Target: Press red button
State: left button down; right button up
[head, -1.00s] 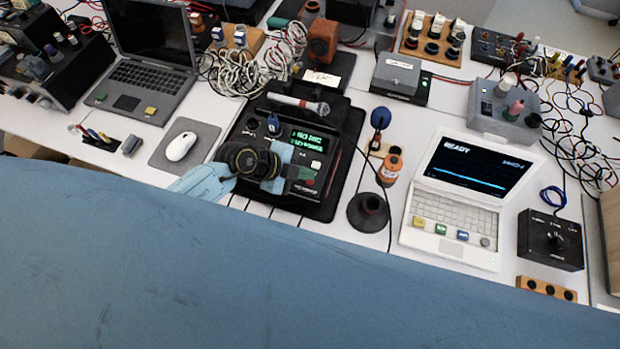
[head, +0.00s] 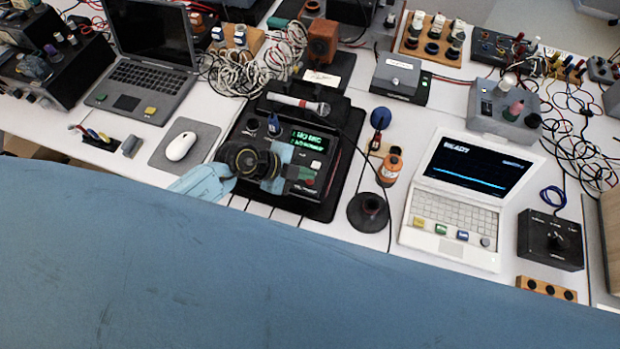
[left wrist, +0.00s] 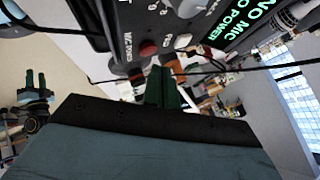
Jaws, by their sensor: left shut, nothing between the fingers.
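The red button (left wrist: 147,48) is a small round cap on the panel of a black device (head: 326,155), beside a label that seems to read "MIC POWER". It also shows in the head view (head: 309,182), small and close to my fingers. My left gripper (head: 303,173) is over the lower right part of the device, shut and empty. In the left wrist view its dark green fingers (left wrist: 161,78) end just below the button in the picture. I cannot tell whether they touch it.
The device's green screen (head: 312,141) reads "NO MIC" and "NO POWER". A microphone (head: 298,104) lies behind it. A black round stand (head: 368,212) and a white laptop (head: 450,215) are to the right, a white mouse (head: 180,147) to the left. Cables run nearby.

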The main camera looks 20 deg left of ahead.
pick_arm(q)
jog(key=shift+f, duration=0.1)
jog(key=shift+f, duration=0.35)
jog(key=shift+f, duration=0.5)
dwell(0.6)
jog(key=shift+r+p, duration=1)
jog(key=shift+p, duration=0.3)
notch_tip(320, 180, up, 6)
jog(key=p, duration=0.6)
